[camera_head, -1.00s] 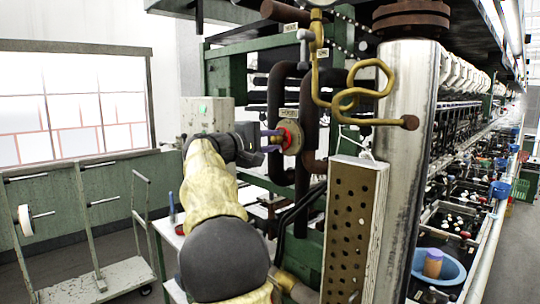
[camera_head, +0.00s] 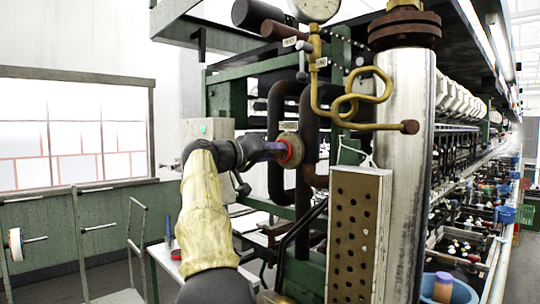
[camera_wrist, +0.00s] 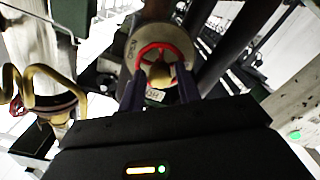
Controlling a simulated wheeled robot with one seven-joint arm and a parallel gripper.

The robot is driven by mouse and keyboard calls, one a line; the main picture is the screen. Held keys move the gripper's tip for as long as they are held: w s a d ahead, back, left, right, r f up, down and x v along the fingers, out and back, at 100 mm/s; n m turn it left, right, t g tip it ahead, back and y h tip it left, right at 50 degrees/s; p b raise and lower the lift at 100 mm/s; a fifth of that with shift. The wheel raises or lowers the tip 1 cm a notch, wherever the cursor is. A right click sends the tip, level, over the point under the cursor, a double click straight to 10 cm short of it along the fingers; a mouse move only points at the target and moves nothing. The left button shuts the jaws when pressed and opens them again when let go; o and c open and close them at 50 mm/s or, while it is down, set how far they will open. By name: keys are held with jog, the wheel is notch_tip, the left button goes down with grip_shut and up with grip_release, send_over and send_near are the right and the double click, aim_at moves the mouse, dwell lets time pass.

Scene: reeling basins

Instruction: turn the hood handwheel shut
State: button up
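The hood handwheel (camera_head: 292,151) is a small red wheel on a round brass-coloured flange, on the dark pipework left of the big steel column. In the wrist view the red wheel (camera_wrist: 161,53) faces me, with a tan hub and a lettered pale disc behind it. My gripper (camera_head: 277,150) reaches it from the left, its purple fingers at the wheel's face. In the wrist view my gripper (camera_wrist: 160,76) has its two fingers apart, tips near the wheel's left and right edges. I cannot tell whether they touch the rim.
A bent brass pipe (camera_head: 354,104) and a perforated metal box (camera_head: 355,232) stand right of the wheel. A pressure gauge (camera_head: 317,7) is above. A grey box with a green button (camera_head: 203,128) is behind my wrist. A trolley (camera_head: 137,240) stands left.

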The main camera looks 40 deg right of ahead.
jog(key=shift+o, duration=0.2)
jog(key=shift+a, duration=0.1)
jog(key=a+b, duration=0.1)
jog(key=a, duration=0.1)
jog(key=shift+s+a, duration=0.1)
jog(key=shift+a, duration=0.3)
jog(key=shift+r, duration=0.1)
